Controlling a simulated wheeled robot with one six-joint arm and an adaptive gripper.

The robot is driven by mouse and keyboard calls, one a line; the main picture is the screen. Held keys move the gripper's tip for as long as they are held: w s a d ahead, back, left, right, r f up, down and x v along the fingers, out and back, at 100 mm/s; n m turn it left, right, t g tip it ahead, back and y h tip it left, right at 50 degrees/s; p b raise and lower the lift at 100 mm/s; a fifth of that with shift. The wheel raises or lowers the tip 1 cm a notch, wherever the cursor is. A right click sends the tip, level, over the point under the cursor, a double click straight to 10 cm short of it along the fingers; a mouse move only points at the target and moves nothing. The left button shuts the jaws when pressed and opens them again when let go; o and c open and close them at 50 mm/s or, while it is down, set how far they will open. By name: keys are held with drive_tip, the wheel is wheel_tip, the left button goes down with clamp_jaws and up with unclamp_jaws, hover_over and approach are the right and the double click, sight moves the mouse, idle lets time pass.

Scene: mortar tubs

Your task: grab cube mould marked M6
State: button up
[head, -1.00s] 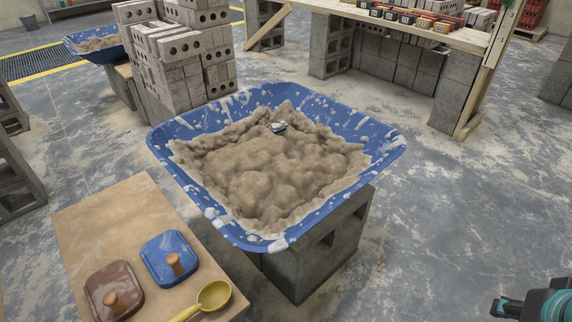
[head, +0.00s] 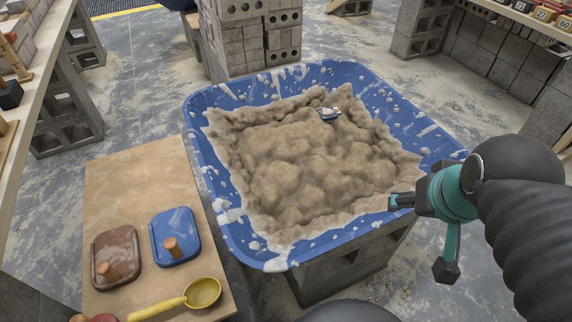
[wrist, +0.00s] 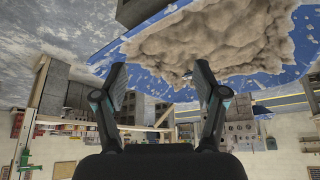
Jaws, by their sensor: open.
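I cannot make out a mark M6 on anything. A small blue-and-white object (head: 328,114) lies partly sunk in the sandy mortar (head: 310,165) near the far side of the blue tub (head: 203,180); I cannot tell whether it is a cube mould. My gripper (head: 423,236) is open and empty at the tub's right front rim. In the wrist view its spread fingers (wrist: 160,82) have nothing between them, and the mortar shows beyond them.
A board (head: 125,180) at left holds a brown lid (head: 117,257), a blue lid (head: 175,236) and a yellow scoop (head: 202,293). Stacked bricks (head: 240,45) stand behind the tub. Numbered blocks (head: 544,14) sit on the back right bench. Grey blocks (head: 345,272) support the tub.

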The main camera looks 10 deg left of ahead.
drive_tip(key=shift+o, duration=0.9)
drive_tip(key=w+a+n+g, duration=0.1)
drive_tip(key=w+a+n, duration=0.1)
drive_tip(key=w, duration=0.6)
drive_tip(key=shift+w+a+g+b, duration=0.25)
drive_tip(key=shift+a+g+b, duration=0.05)
drive_tip(key=shift+a+b, duration=0.15)
drive_tip(key=n+g+b, duration=0.2)
drive_tip(key=n+g, duration=0.2)
drive_tip(key=n, duration=0.2)
hover_over(318, 167)
wheel_tip(318, 167, down, 14)
wheel_tip(318, 167, down, 8)
drive_tip(key=shift+d+f+b, duration=0.1)
drive_tip(key=shift+f+b, duration=0.05)
drive_tip(key=shift+b, duration=0.25)
drive_tip(key=shift+f, duration=2.7)
drive_tip(key=c, duration=1.6)
